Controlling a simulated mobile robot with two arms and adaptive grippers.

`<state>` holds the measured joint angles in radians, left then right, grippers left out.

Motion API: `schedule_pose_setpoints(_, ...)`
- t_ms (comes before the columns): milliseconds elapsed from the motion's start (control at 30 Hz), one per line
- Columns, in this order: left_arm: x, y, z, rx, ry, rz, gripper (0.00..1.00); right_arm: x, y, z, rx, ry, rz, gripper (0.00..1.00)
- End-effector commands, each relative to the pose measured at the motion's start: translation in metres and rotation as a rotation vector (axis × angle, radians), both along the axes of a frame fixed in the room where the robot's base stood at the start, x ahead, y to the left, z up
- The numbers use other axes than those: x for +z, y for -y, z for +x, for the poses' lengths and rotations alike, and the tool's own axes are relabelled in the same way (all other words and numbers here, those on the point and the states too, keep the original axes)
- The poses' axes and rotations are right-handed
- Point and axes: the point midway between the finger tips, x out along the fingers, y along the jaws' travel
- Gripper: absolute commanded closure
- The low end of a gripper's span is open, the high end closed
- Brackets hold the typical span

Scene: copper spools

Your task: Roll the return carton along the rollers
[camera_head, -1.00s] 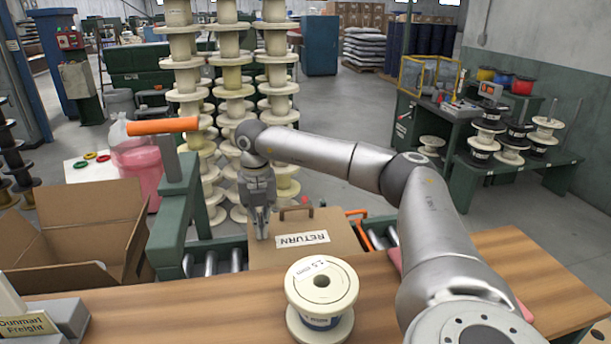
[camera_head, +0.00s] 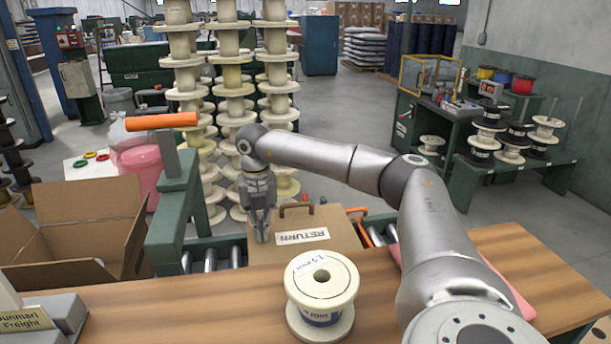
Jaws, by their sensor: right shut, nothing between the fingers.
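The return carton (camera_head: 335,232) is a closed brown box with a white RETURN label and a brown handle on its top. It sits on the roller conveyor behind the wooden bench. Metal rollers (camera_head: 210,260) show to its left. My right gripper (camera_head: 262,236) points down at the carton's left part, beside the label. Its fingers are together with nothing between them. I cannot tell whether the fingertips touch the carton. The carton's lower front is hidden by the bench edge. My left gripper is not in view.
A cream spool (camera_head: 321,290) stands on the wooden bench (camera_head: 200,305) in front of the carton. A green post with an orange handle (camera_head: 162,121) stands left of the rollers. An open empty carton (camera_head: 75,235) is farther left. Stacked spools (camera_head: 232,90) rise behind the conveyor.

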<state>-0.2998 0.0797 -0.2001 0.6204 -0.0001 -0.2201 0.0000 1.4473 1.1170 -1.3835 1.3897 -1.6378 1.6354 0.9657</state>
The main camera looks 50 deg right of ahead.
Motion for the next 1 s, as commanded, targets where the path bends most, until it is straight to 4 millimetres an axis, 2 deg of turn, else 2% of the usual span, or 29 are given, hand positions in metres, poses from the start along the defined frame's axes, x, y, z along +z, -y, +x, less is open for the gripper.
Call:
schedule_pose_setpoints(267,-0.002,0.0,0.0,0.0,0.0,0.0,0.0,-0.005,0.002,-0.002,0.0,-0.001,0.0,1.0)
schedule_pose_setpoints(1000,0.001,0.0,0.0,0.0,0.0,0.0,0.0,-0.007,0.041,-0.036,-0.001,-0.007,-0.001,1.0)
